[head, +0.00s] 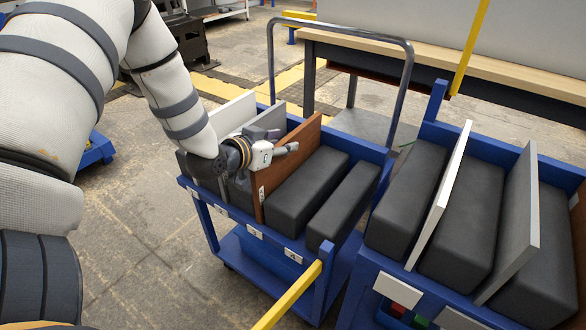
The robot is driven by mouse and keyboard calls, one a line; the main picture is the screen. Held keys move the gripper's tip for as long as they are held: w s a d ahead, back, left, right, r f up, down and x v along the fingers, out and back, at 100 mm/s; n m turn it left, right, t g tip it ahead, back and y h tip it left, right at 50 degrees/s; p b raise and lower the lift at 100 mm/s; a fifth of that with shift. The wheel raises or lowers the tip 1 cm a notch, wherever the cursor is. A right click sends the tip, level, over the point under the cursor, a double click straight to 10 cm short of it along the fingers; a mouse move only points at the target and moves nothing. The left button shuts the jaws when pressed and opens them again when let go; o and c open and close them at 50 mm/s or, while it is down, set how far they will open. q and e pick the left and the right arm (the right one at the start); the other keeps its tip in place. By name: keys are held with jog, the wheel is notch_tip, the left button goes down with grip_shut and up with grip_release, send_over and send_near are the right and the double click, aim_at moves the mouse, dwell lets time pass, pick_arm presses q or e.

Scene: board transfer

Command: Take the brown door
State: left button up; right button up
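The brown door (277,175) stands upright in the left blue cart (208,218), between dark grey padded blocks. My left gripper (275,153) is at its upper edge, reaching in from the left. One light finger overlaps the top of the door. The gap between the fingers is partly hidden, so I cannot tell whether they are closed on it. Another brown panel (579,228) shows at the far right edge, in the right cart. My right gripper is not in view.
White (232,112) and grey (266,121) panels stand left of the brown door, close to my gripper. The right blue cart (388,268) holds light panels between dark blocks. A grey metal handle (340,33) rises behind the left cart. Yellow bars (290,297) stick up nearby.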

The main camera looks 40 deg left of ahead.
pick_arm(q)
jog(key=shift+w+f, duration=0.15)
jog(key=shift+w, duration=0.35)
grip_shut()
jog(key=shift+r, duration=0.2)
